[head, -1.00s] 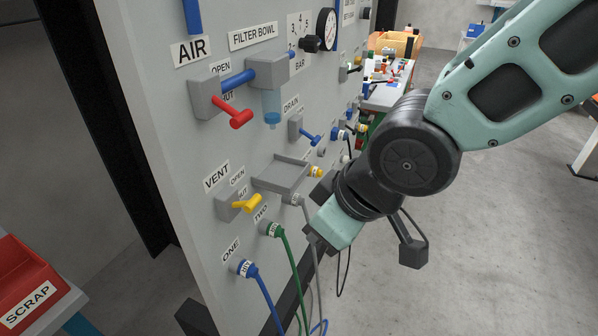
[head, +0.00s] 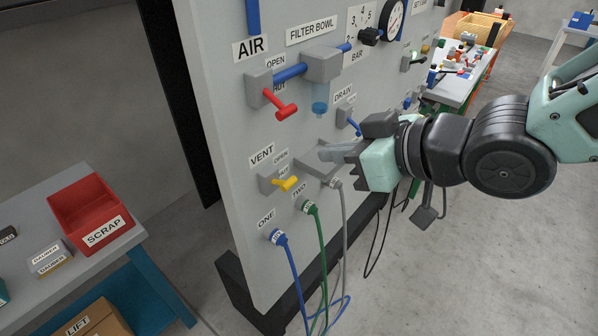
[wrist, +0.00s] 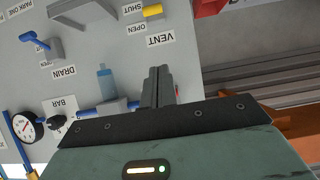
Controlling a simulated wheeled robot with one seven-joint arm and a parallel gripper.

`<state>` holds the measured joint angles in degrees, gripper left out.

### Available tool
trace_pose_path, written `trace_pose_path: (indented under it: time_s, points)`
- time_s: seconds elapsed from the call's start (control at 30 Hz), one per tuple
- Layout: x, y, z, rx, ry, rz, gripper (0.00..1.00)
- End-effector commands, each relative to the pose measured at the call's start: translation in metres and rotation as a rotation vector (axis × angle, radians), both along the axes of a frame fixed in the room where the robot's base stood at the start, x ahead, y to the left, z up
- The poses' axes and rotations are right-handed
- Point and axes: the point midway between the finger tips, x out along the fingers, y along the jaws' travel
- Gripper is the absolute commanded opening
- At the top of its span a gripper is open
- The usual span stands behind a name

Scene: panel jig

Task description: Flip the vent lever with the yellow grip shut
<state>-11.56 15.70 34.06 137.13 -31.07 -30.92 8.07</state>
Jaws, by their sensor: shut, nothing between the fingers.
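The vent lever with the yellow grip (head: 286,183) sticks out from a grey mount on the panel, below the VENT label (head: 262,155) and beside the small OPEN and SHUT marks. I cannot tell which mark it lines up with. The yellow grip also shows at the top of the wrist view (wrist: 152,11), beside the upside-down SHUT mark. My gripper (head: 324,153) is shut and empty, its fingers pointing left in front of the panel, up and to the right of the yellow grip and apart from it. The shut fingers also show in the wrist view (wrist: 160,72).
A grey shelf (head: 318,165) lies behind my fingertips. The red-handled AIR valve (head: 281,104) and the filter bowl (head: 320,98) are above. Blue, green and grey hoses (head: 318,245) hang below. A table with a red SCRAP bin (head: 88,208) stands at the left.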

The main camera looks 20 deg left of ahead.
Motion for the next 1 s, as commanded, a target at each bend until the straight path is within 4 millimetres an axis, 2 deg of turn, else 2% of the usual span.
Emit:
trace_pose_path:
  time_s: [0.17,0.6,0.8,1.0]
  points:
    - [0.006,0.016,-0.011,0.0,0.005,0.001,0.0]
    - [0.033,0.083,-0.048,-0.003,0.004,0.001,0.0]
    - [0.029,0.073,-0.076,-0.005,0.004,0.0,0.0]
    - [0.029,0.07,-0.086,-0.002,0.001,-0.001,0.0]
